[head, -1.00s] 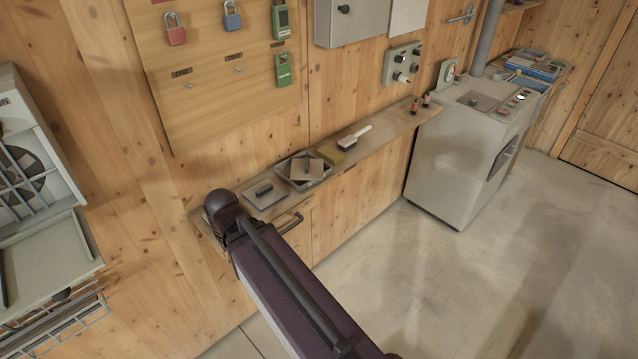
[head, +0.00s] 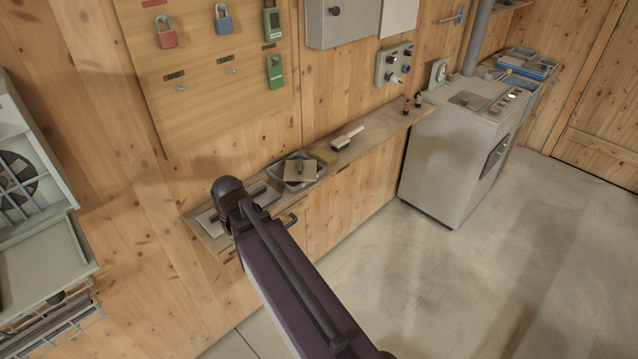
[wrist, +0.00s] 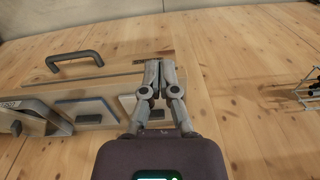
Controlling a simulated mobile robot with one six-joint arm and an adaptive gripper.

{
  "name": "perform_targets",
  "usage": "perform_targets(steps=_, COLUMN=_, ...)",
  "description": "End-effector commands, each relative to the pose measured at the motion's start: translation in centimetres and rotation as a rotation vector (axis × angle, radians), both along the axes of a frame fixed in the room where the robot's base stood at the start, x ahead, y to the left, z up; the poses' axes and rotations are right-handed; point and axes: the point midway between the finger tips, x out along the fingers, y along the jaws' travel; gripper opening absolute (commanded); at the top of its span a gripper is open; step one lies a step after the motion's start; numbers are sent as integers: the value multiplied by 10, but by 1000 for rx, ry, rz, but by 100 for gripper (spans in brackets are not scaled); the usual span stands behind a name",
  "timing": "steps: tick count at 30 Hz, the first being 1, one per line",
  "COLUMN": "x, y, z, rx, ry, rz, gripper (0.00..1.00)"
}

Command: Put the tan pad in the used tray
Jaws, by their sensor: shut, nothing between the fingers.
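The tan pad (head: 301,171) is a flat tan square with a small dark grip on top. In the head view it lies slightly askew in a shallow grey tray (head: 286,174) on the wall shelf; no label on the tray is readable there. In the wrist view the grey tray (wrist: 43,113) is at the left edge, its contents only partly in view. My gripper (wrist: 153,65) is shut and empty, over the shelf to the right of the tray in the wrist view. My arm hides it in the head view.
Two grey plates with dark grips, one nearer the tray (wrist: 86,109) and one by my fingers (wrist: 128,103), lie on the shelf. A yellowish block (head: 323,155) and a brush (head: 347,138) lie beyond the tray. A dark bar handle (wrist: 76,58) sticks out from the cabinet front.

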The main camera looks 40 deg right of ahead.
Motion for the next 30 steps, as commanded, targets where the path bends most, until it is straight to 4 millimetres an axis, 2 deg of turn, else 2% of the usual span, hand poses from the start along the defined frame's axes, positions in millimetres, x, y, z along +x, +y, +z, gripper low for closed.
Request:
perform_targets(steps=1, x=10, y=-15, z=2, rx=5, ry=-9, rz=-3, gripper=0)
perform_targets(steps=6, x=30, y=-65, z=5, rx=21, ry=-43, rz=7, gripper=0)
perform_targets(steps=15, x=53, y=-164, z=12, rx=33, ry=-112, rz=27, gripper=0)
perform_targets(steps=22, x=58, y=-247, z=17, rx=27, ry=-168, rz=38, gripper=0)
perform_targets(steps=27, x=53, y=-308, z=22, rx=14, ry=-208, rz=47, gripper=0)
perform_targets(steps=30, x=49, y=-339, z=23, rx=5, ry=-226, rz=52, gripper=0)
